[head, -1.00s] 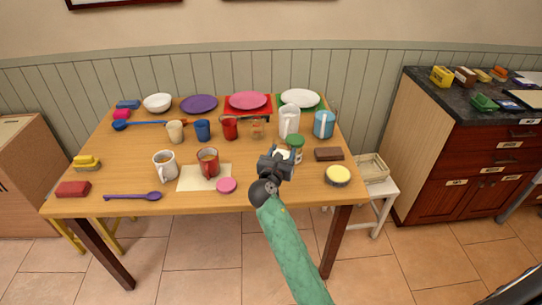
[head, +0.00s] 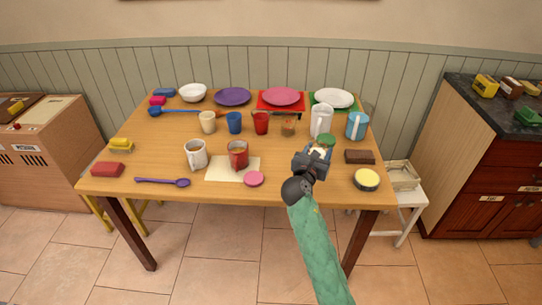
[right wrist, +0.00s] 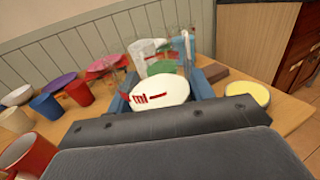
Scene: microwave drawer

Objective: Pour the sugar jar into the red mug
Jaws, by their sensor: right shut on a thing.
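The sugar jar, with its green lid (head: 326,139), stands at the right of the table, mostly hidden behind my right gripper (head: 314,158) in the head view. In the right wrist view its white face (right wrist: 158,91) with red marks lies between my blue fingers, and the green lid shows behind. My right gripper is shut on the jar. My left gripper is out of view.
A white mug (head: 195,154) stands left of the red mug. A pink disc (head: 254,179) lies at the mat's right corner. A white pitcher (head: 321,120) and a blue jug (head: 357,125) stand behind the jar. A brown block (head: 360,157) and yellow round tub (head: 367,180) lie right.

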